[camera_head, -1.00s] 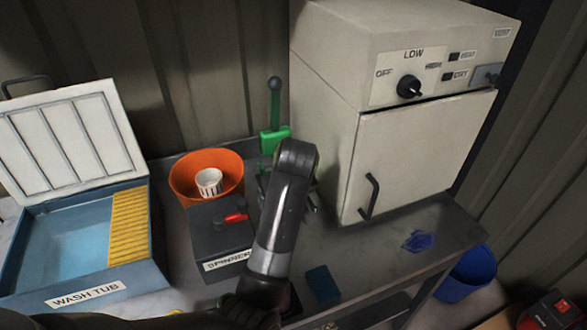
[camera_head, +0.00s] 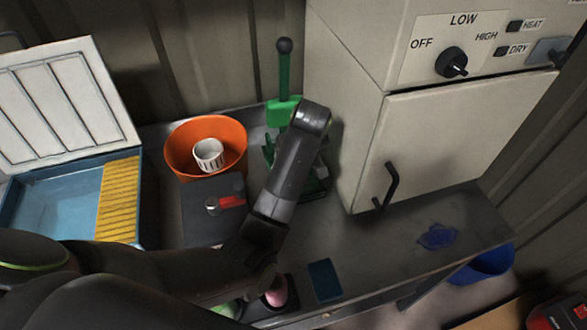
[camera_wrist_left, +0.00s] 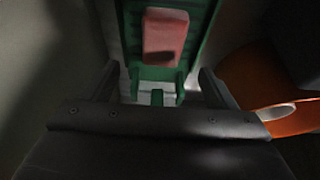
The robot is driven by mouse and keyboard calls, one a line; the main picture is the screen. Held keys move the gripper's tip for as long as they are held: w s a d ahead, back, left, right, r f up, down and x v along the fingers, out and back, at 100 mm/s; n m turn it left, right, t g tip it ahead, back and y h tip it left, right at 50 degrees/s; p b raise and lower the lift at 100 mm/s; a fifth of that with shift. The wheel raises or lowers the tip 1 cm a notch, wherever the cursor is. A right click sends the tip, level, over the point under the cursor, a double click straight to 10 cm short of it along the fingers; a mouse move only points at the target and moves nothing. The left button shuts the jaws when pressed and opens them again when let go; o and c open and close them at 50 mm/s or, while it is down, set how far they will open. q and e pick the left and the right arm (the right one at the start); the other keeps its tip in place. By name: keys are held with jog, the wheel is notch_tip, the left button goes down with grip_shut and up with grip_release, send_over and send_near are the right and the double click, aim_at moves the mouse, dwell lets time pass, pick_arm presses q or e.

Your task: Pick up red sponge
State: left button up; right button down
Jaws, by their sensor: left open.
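The red sponge (camera_wrist_left: 165,36) shows in the left wrist view as a small pinkish-red block on a green frame (camera_wrist_left: 183,75). My left gripper (camera_wrist_left: 160,86) is open, with its two fingers apart and nothing between them. The sponge lies ahead of the fingertips, apart from them. In the head view my left arm comes in from the left and reaches up to a green lever press (camera_head: 284,110), covering part of it. The sponge at the press is hidden there, and the fingers cannot be made out clearly. My right gripper is out of view.
A white cabinet (camera_head: 450,140) stands close on the right. A blue pad (camera_head: 323,280) and blue cloth (camera_head: 437,236) lie on the bench.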

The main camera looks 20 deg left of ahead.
pick_arm(q)
jog(key=shift+w+a+f, duration=0.15)
jog(key=shift+a+f, duration=0.05)
jog(key=shift+f, duration=0.55)
jog(key=shift+w+a+f+p, duration=0.1)
jog(key=shift+f+p, duration=0.3)
jog(key=shift+f, duration=0.05)
jog(key=p+x, duration=0.1)
jog(key=x, duration=0.2)
jog(key=shift+a+f, duration=0.1)
jog(key=shift+f, duration=0.1)
jog(key=shift+w+a+f, duration=0.1)
jog(key=shift+a+f, duration=0.05)
jog(key=shift+f, duration=0.45)
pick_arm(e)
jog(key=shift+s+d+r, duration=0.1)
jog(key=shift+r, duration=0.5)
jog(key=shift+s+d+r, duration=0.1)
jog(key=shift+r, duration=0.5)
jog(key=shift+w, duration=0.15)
pick_arm(q)
jog(key=shift+f+p, duration=0.2)
jog(key=shift+p, duration=0.15)
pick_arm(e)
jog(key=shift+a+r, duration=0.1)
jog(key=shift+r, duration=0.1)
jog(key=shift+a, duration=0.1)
